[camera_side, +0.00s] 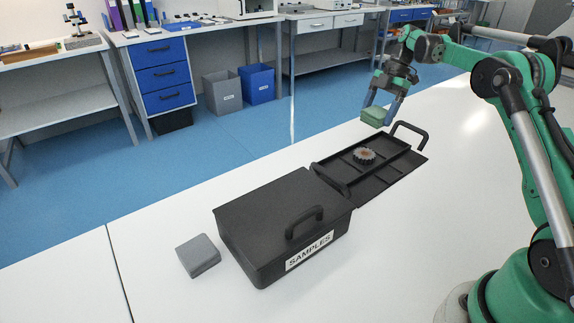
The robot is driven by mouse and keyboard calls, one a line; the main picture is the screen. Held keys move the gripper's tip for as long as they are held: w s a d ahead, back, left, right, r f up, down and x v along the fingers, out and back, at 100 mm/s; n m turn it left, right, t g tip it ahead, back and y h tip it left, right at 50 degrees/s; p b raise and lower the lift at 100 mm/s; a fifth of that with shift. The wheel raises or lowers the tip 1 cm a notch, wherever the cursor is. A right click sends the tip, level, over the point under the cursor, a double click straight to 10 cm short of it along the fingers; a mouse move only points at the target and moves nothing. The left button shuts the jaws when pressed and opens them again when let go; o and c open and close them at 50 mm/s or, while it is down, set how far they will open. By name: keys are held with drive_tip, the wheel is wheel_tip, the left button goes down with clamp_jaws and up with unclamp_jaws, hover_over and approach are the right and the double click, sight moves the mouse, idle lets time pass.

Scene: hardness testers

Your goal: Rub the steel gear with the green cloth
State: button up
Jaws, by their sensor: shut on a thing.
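My gripper (378,109) is shut on the green cloth (374,117), which looks like a small folded block. The gripper holds the cloth in the air above and slightly right of the gear, apart from it. Nothing covers the gear in this view.
A black box (268,212) labelled SAMPLES, with a handle on top, stands left of the tray. The tray has a raised handle (410,131) at its far end. A grey block (198,256) lies left of the box. The white table is clear at the front.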

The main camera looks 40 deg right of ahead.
hover_over(367, 152)
drive_tip(key=d, duration=0.1)
drive_tip(key=shift+d+f, duration=0.1)
drive_tip(key=shift+f, duration=2.85)
wheel_tip(367, 152, down, 2)
drive_tip(key=shift+f, duration=0.1)
drive_tip(key=shift+a, duration=0.8)
drive_tip(key=shift+c, duration=0.6)
drive_tip(key=shift+a, duration=1.15)
drive_tip(key=shift+d, duration=2)
drive_tip(key=shift+r, duration=4.05)
drive_tip(key=shift+a, duration=0.15)
